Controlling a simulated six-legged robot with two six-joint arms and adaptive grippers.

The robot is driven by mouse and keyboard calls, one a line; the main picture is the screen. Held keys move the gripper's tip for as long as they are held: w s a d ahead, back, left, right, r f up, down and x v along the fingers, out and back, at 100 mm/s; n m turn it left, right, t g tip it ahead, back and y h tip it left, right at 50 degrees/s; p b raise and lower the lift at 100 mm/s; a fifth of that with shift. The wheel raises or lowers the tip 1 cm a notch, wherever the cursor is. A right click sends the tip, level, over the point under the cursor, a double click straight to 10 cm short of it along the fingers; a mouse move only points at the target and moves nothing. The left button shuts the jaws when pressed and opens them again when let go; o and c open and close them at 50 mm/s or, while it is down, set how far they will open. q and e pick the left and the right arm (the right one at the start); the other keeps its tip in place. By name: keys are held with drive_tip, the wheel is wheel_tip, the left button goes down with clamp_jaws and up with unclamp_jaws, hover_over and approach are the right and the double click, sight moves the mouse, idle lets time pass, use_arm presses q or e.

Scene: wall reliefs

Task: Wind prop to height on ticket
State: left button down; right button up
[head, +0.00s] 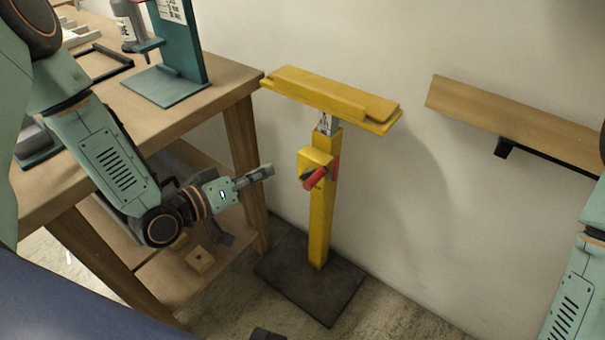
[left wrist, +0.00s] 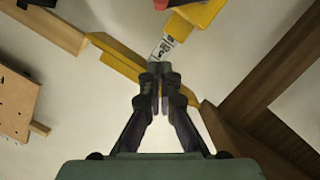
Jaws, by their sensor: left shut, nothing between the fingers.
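The prop is a yellow post (head: 322,215) on a dark base plate (head: 310,278). It carries a long yellow top bar (head: 330,95), and a short grey marked scale (head: 328,124) shows under the bar. A red crank handle (head: 314,179) sticks out from the yellow box on the post. My left gripper (head: 268,170) is shut and empty, left of the handle and apart from it. In the left wrist view its closed fingers (left wrist: 159,72) appear below the marked scale (left wrist: 163,46). A white ticket (head: 172,10) is partly cut off at the top; its text is unreadable.
A wooden wall shelf (head: 510,112) is at the right. Small wooden blocks (head: 200,259) lie on the lower shelf.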

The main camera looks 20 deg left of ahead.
use_arm(q)
drive_tip(key=w+d+f+b, duration=0.4)
drive_tip(key=w+d+f, duration=0.1)
drive_tip(key=w+d, duration=0.1)
drive_tip(key=shift+w+d+b, duration=0.15)
drive_tip(key=shift+w+b, duration=0.15)
drive_tip(key=shift+w, duration=0.15)
use_arm(e)
drive_tip(key=shift+f, duration=2.5)
drive_tip(key=shift+w, duration=0.1)
use_arm(q)
drive_tip(key=shift+w+f, duration=0.1)
drive_tip(key=shift+f, duration=0.05)
use_arm(e)
drive_tip(key=shift+s, duration=0.2)
